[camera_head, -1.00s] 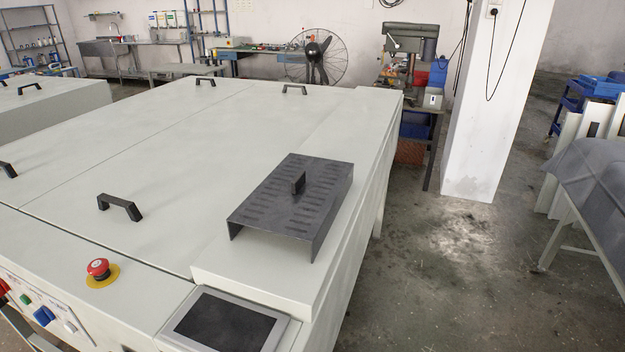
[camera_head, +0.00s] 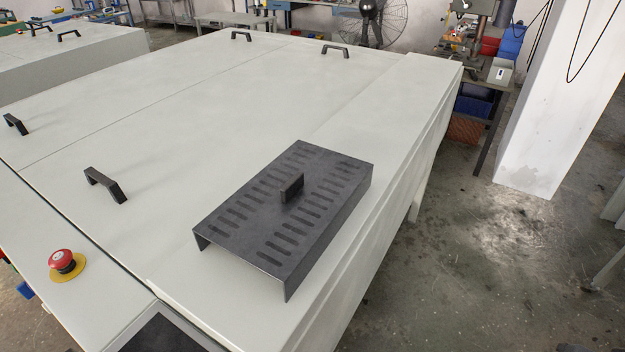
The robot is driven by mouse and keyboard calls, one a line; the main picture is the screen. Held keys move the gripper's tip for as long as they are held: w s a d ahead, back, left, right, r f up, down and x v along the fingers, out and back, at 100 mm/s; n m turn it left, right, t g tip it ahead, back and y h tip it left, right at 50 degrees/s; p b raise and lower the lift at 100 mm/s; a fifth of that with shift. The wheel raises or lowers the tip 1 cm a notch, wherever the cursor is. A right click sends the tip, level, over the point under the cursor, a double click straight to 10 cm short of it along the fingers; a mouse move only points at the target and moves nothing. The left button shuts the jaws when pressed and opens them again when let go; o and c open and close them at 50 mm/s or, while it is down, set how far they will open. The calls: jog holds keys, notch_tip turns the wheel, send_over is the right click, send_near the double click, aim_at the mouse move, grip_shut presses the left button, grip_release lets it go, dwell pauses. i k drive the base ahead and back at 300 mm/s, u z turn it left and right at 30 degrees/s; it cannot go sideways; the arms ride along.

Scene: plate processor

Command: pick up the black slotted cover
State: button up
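The black slotted cover (camera_head: 325,215) lies on the right part of the white machine top (camera_head: 225,110), near its front right corner. It is a dark, shallow, upside-down channel with rows of slots and open ends. A small upright black handle (camera_head: 291,187) stands at the middle of its top. Nothing covers it. My gripper is not in view.
A red emergency button (camera_head: 63,261) on a yellow disc and a dark screen (camera_head: 170,336) sit at the front. Black lid handles (camera_head: 105,184) rise from the machine top. A white pillar (camera_head: 560,105) stands right, past open concrete floor (camera_head: 465,245).

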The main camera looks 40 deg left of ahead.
aim_at(280, 221)
jog(key=z, duration=0.05)
jog(key=i, duration=1.15)
jog(key=u, duration=4.2)
